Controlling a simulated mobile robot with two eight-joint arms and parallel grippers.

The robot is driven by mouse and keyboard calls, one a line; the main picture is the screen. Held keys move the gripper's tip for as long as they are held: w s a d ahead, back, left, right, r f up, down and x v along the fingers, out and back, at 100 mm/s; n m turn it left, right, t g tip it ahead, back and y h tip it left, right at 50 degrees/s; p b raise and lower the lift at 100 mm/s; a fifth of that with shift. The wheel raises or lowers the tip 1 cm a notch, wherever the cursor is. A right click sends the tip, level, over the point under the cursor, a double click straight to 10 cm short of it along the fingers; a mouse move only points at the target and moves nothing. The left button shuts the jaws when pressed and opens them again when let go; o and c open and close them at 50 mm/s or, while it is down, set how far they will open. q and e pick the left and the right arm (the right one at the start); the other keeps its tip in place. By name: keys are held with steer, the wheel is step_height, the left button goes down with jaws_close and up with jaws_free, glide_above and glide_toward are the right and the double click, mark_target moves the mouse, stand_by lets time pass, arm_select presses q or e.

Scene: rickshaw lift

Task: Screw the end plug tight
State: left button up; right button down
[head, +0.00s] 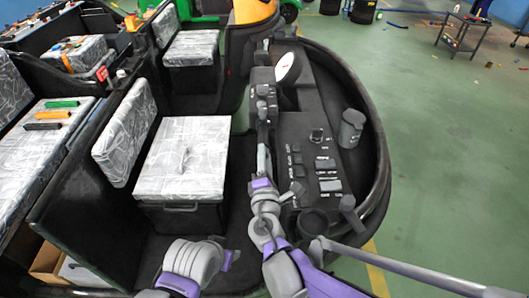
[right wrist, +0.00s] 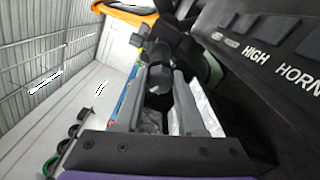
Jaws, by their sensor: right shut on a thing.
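My right gripper (head: 262,115) reaches up along the left side of the dashboard. In the right wrist view its two grey fingers (right wrist: 166,88) close on a dark, round-ended piece, which looks like the end plug (right wrist: 160,76). Behind the plug is a dark fitting on the dashboard; I cannot tell how far the plug sits in it. In the head view the plug is too small and dark to make out at the fingertips. My left arm shows only at the bottom of the head view, and its gripper is not in view.
The black dashboard (head: 310,160) has switches, a white gauge (head: 287,68) and a grey cup-like post (head: 351,128). A grey bar (head: 400,267) crosses at lower right. A wrapped seat (head: 185,155) stands left. Green floor (head: 450,140) lies open at right.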

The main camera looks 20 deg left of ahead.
arm_select(q)
steer(key=w+r+p, duration=0.3)
steer(key=r, duration=0.3)
steer(key=shift+w+r+t+p, duration=0.15)
steer(key=shift+t+p, duration=0.25)
arm_select(e)
steer(key=shift+f+m, duration=0.1)
steer(key=shift+m, duration=5.8)
steer(key=c, duration=0.5)
jaws_free()
step_height(320, 180, up, 10)
steer(key=shift+f, duration=0.1)
